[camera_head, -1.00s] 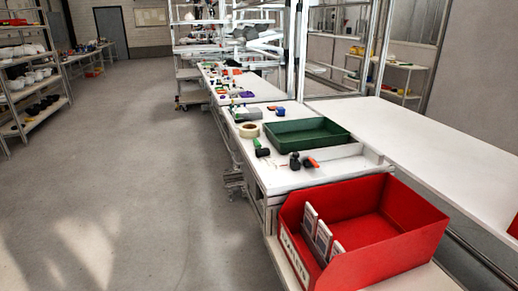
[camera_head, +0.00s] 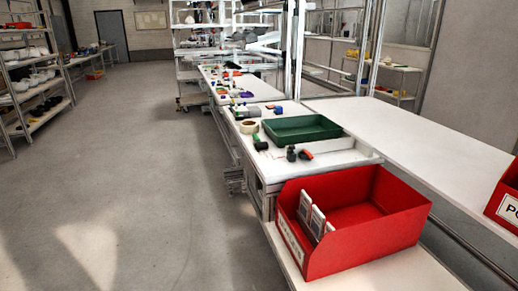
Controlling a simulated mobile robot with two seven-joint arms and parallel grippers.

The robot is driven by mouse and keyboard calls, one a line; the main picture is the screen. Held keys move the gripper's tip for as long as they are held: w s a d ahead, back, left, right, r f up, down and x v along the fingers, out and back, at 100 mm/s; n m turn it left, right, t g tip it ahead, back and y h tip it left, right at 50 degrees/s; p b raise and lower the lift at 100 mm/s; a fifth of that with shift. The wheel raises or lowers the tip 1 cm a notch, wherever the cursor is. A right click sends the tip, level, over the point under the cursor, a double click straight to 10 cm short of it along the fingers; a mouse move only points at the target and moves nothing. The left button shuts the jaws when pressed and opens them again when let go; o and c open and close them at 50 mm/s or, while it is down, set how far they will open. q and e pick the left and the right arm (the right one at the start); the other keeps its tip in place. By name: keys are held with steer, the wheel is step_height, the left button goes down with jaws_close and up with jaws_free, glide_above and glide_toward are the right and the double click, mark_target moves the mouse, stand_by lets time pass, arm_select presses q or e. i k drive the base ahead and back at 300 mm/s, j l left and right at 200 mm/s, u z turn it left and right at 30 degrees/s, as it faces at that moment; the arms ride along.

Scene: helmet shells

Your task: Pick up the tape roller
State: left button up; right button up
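A cream ring-shaped roll (camera_head: 249,126) that looks like tape lies on the white workbench (camera_head: 268,171), near its left edge. A small black tool with a green part (camera_head: 259,142) lies just in front of it. A dark tool with an orange-red part (camera_head: 305,154) lies farther right, beside a small black object (camera_head: 291,153). These are too small to tell which is the tape roller. Neither of my grippers is in view.
A green tray (camera_head: 302,129) stands behind the tools. A large red bin (camera_head: 366,255) holding white cards stands at the bench's near end. Another red bin (camera_head: 506,201) is at the right edge. The floor (camera_head: 130,180) left of the bench is clear.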

mark_target(258, 146)
steer(key=k+z, duration=0.15)
steer(key=z, duration=0.2)
steer(key=k+z, duration=0.15)
steer(key=z, duration=1.55)
steer(key=j+z, duration=0.25)
steer(key=j, duration=2.4)
steer(key=i+j, duration=0.1)
steer(key=j, duration=1.9)
